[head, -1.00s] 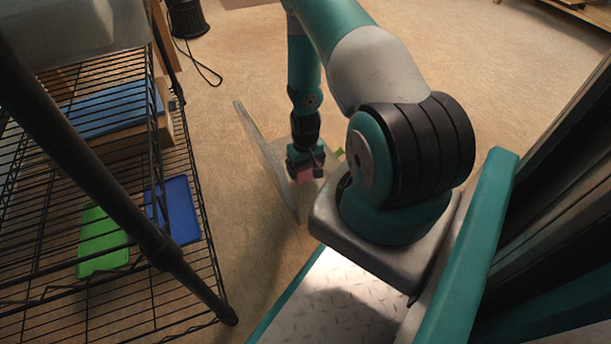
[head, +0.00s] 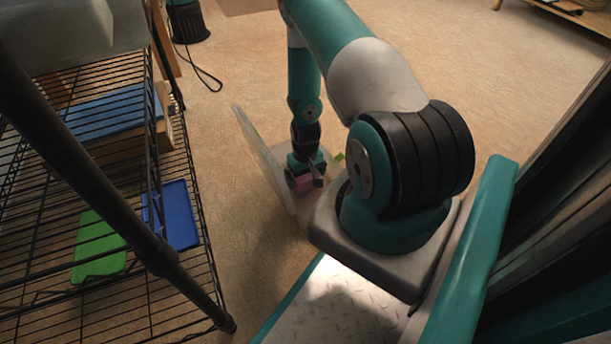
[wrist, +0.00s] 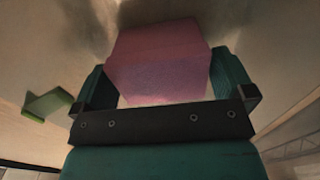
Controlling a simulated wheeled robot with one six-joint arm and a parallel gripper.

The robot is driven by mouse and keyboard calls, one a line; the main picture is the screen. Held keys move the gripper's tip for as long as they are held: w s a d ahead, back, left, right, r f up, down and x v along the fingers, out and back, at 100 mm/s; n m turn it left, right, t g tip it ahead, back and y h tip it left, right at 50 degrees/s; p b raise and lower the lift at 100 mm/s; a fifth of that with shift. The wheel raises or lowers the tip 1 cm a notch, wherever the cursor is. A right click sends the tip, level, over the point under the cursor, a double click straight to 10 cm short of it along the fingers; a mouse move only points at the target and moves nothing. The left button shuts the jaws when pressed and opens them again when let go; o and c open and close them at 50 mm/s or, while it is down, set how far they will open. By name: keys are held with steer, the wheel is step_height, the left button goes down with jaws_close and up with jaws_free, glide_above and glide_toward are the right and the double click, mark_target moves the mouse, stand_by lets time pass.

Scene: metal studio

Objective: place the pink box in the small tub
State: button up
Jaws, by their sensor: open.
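The pink box (head: 303,184) shows at my gripper (head: 308,177) in the head view, low over a pale see-through surface. In the wrist view the pink box (wrist: 160,62) fills the space between the two teal fingers of my gripper (wrist: 165,85). The fingers are open on either side of it, and I cannot tell whether they touch it. A see-through, wall-like panel (head: 262,158) stands left of the gripper; I cannot tell whether it belongs to the small tub. My arm hides much of this area.
A black wire rack (head: 190,290) on the left holds a green flat item (head: 98,246), a blue flat item (head: 176,214) and a clear bin (head: 80,35). A small green piece (wrist: 47,104) lies left of my gripper.

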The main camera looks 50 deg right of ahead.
step_height(320, 180, up, 11)
steer(key=p, duration=0.7)
stand_by(0.7)
